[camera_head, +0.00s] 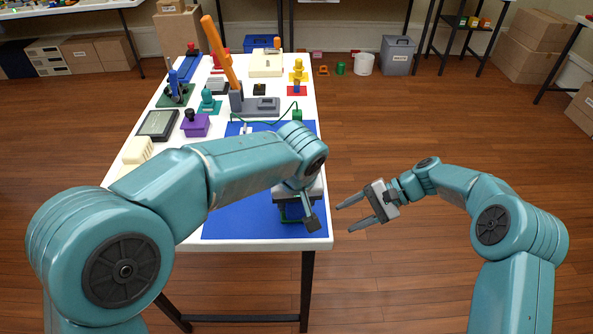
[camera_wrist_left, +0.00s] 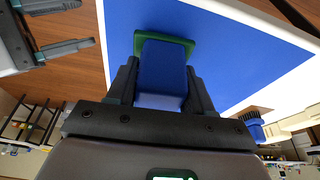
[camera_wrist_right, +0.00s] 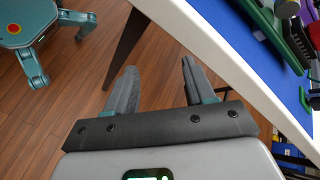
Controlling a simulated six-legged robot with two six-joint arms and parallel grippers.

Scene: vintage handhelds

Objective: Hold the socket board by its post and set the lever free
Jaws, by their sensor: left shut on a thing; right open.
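My left gripper (camera_head: 296,206) is shut on a blue post (camera_wrist_left: 162,70) that rises from a small green board (camera_wrist_left: 190,44). The board shows in the head view only as bits of green under the jaws, over the near right of the blue mat; I cannot tell if it touches the mat. An orange lever (camera_head: 219,52) leans up and left from a dark grey base (camera_head: 262,112) further back. I cannot make out a lever on the held green board. My right gripper (camera_head: 362,207) is open and empty, just right of the table edge, and also shows in the left wrist view (camera_wrist_left: 50,50).
The blue mat (camera_head: 225,222) is bare at front left. A green cord runs from a green block (camera_head: 297,114) at the mat's far edge. Left stand a purple block (camera_head: 195,126), a dark flat box (camera_head: 158,124) and a cream piece (camera_head: 138,150). Floor right of the table is open.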

